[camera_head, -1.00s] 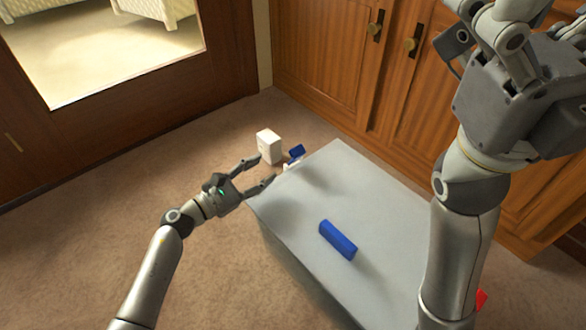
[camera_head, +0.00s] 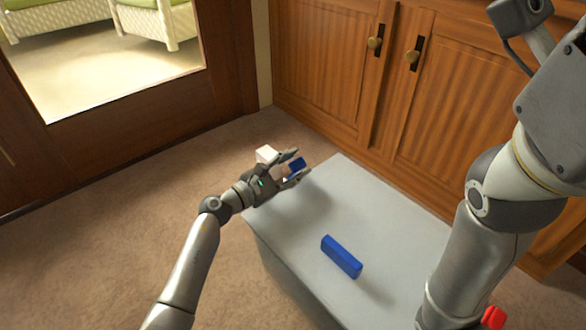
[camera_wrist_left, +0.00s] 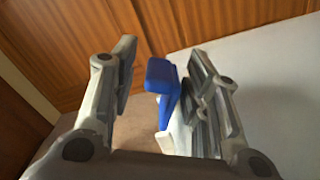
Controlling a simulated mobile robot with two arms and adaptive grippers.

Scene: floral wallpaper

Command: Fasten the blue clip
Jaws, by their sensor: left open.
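A small blue piece (camera_head: 297,165), which looks like the clip, stands at the far left edge of the grey table. It also shows in the left wrist view (camera_wrist_left: 161,75), with a blue part going down along a white piece (camera_wrist_left: 178,135). My left gripper (camera_head: 302,161) is open around it, one finger to each side. In the left wrist view the blue piece is nearer the right finger; whether they touch I cannot tell. A longer blue bar (camera_head: 341,257) lies on the table. My right gripper is out of view.
The grey table top (camera_head: 300,225) is mostly clear around the bar. Wooden cabinets (camera_head: 450,110) are behind the table. A red object (camera_head: 493,317) shows at lower right.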

